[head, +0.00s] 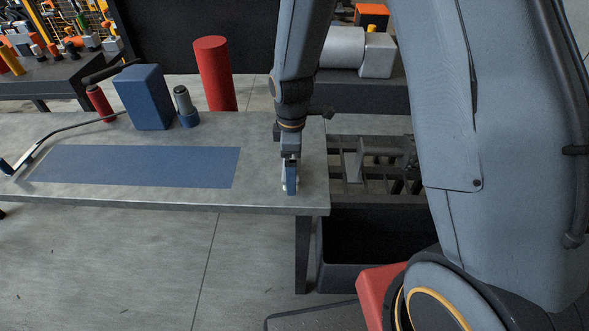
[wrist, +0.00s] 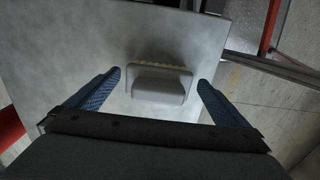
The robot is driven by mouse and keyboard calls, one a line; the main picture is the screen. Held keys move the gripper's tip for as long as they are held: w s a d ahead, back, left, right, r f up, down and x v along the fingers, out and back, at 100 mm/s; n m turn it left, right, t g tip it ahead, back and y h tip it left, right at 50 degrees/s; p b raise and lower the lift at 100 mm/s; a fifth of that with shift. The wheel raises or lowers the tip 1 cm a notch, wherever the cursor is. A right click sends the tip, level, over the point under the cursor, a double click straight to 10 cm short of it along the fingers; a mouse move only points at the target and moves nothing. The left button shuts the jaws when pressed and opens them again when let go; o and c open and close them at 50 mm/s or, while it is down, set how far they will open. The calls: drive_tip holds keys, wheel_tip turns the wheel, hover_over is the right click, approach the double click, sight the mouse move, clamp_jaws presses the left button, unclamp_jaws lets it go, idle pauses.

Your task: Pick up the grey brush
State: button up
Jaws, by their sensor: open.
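The grey brush (wrist: 158,88) lies on the metal table (wrist: 55,30) in the wrist view, with a row of pale yellowish bristles along its far edge. My gripper (wrist: 160,78) is open, with one blue finger to the left of the brush and one to the right, both apart from it in the picture. In the head view my gripper (head: 290,182) points down over the right end of the table (head: 260,150). Only a pale bit of the brush (head: 284,184) shows there beside the finger; the rest is hidden.
A blue mat (head: 130,166) lies on the table to the left. A blue box (head: 143,97), a red bottle (head: 99,103) and a small grey-and-blue cylinder (head: 185,106) stand at the back. A dark open bin (head: 370,245) is below the table's right edge.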

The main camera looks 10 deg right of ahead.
drive_tip(key=c, duration=1.3)
drive_tip(key=shift+r, duration=0.1)
drive_tip(key=shift+c, duration=0.2)
wheel_tip(320, 180, up, 10)
drive_tip(key=shift+f+b, duration=0.1)
drive_tip(key=shift+b, duration=0.95)
